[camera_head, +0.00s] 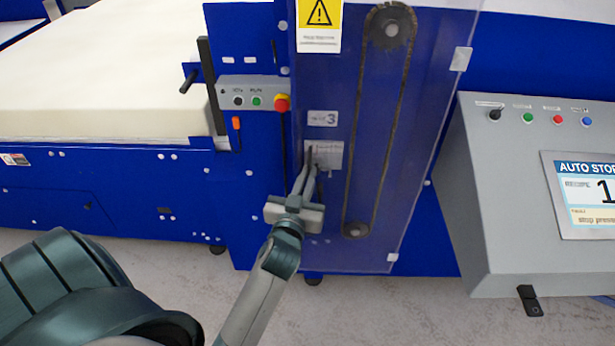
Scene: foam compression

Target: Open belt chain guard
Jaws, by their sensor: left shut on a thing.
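The belt chain guard (320,230) is a tall, see-through bluish panel on the front of the blue machine. The chain loop (350,140) with its upper and lower sprockets shows through it. A yellow warning label (320,22) is at its top and a small plate marked 3 (322,118) is lower down. My left gripper (309,170) is at the left part of the guard, just below that plate. Its fingers are closed together at a small light plate (329,155), on a part they mostly hide, likely the guard's handle. My right gripper is not in view.
A grey control panel (500,200) with buttons and a screen juts out on the right. A small button box (254,93) with a red emergency stop is left of the guard. A large cream foam block (100,70) lies on the machine at left. Grey floor shows below.

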